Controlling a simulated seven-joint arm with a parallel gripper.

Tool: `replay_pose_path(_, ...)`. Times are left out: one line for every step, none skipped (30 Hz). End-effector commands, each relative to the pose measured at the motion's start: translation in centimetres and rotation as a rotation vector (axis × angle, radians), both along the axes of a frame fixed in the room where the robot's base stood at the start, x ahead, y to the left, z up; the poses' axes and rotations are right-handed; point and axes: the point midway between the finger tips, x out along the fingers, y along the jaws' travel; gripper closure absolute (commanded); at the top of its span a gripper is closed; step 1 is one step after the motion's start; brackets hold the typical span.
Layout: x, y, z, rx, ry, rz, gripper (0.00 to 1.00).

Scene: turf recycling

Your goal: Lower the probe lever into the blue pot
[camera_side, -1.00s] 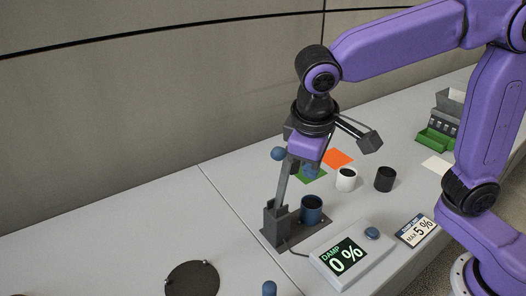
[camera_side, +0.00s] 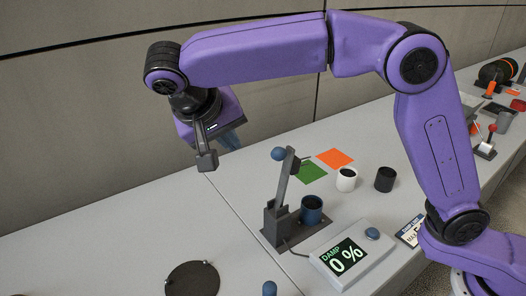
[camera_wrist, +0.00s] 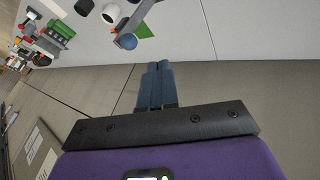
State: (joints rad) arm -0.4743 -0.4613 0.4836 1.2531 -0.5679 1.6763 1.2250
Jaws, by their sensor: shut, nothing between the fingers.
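The probe lever (camera_side: 285,181) is a grey bar with a blue ball on top, raised and leaning slightly right from its dark base. A small probe head (camera_side: 298,166) sticks out from its upper end. The blue pot (camera_side: 311,210) stands upright on the base plate below, dark inside; the probe is above it, outside. In the wrist view the lever's ball (camera_wrist: 127,41) shows beyond the fingers. My gripper (camera_side: 232,140) is left of the lever and higher, clear of it. In the wrist view its blue fingers (camera_wrist: 154,76) are together and empty.
The meter (camera_side: 346,257) reads DAMP 0 %. A white pot (camera_side: 346,180), a black pot (camera_side: 385,179), a green square (camera_side: 311,172) and an orange square (camera_side: 335,158) lie behind the lever. A dark disc (camera_side: 192,279) is front left.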

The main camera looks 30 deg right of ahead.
Motion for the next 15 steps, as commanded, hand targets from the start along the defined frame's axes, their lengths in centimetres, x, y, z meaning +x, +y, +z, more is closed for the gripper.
replay_pose_path(0.2, -0.5, -0.6, -0.002, 0.002, -0.003, 1.0)
replay_pose_path(0.3, -0.8, -1.0, -0.003, 0.003, -0.003, 1.0)
replay_pose_path(0.6, -1.2, -1.7, -0.003, 0.004, -0.002, 1.0)
replay_pose_path(0.7, -1.5, -2.1, -0.003, 0.004, -0.001, 1.0)
replay_pose_path(0.9, -1.8, -2.6, -0.003, 0.004, -0.001, 1.0)
replay_pose_path(1.1, -2.2, -3.2, -0.002, 0.004, -0.001, 1.0)
replay_pose_path(1.3, -2.5, -3.7, -0.003, 0.004, -0.002, 1.0)
replay_pose_path(1.4, -2.7, -4.1, -0.002, 0.004, -0.001, 1.0)
replay_pose_path(1.6, -3.1, -4.7, -0.002, 0.005, 0.0, 1.0)
replay_pose_path(1.8, -3.4, -5.2, -0.002, 0.005, 0.0, 1.0)
replay_pose_path(1.9, -3.7, -5.7, -0.002, 0.005, -0.001, 1.0)
replay_pose_path(2.1, -4.1, -6.3, -0.002, 0.005, -0.001, 1.0)
replay_pose_path(2.3, -4.4, -6.7, -0.002, 0.005, -0.001, 1.0)
replay_pose_path(2.4, -4.6, -7.2, -0.002, 0.005, 0.0, 1.0)
replay_pose_path(2.3, -5.2, -6.9, 0.0, 0.002, 0.0, 1.0)
